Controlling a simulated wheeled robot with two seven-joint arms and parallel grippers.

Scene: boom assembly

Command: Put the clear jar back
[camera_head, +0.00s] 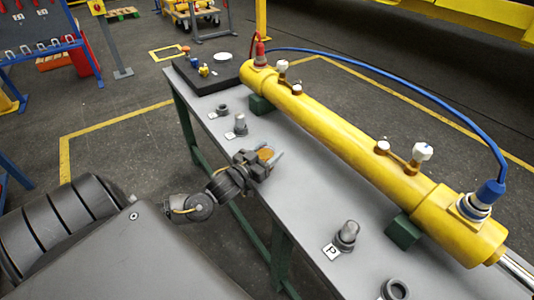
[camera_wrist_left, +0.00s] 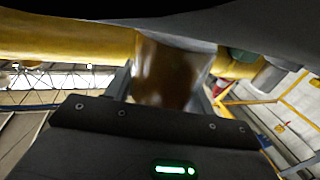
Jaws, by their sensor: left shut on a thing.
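My left gripper (camera_head: 268,158) is shut on a small jar (camera_head: 265,154) that looks amber-brown, not plainly clear, over the table's near edge. In the left wrist view the brown jar (camera_wrist_left: 165,72) sits between the two fingers, its upper part cut by a dark shape. A small clear-grey jar (camera_head: 348,231) stands upright in a dark ring on the table beside a white letter card (camera_head: 331,251). Another small clear-grey jar (camera_head: 240,122) stands farther back near a card. One dark ring (camera_head: 223,110) at the back looks empty, as does one (camera_head: 395,288) at the front. My right gripper is out of view.
A long yellow cylinder (camera_head: 340,135) with white-capped fittings lies on green blocks along the grey table (camera_head: 300,210). A blue hose (camera_head: 400,85) arches behind it. A black mat (camera_head: 200,82) with small parts lies at the far end.

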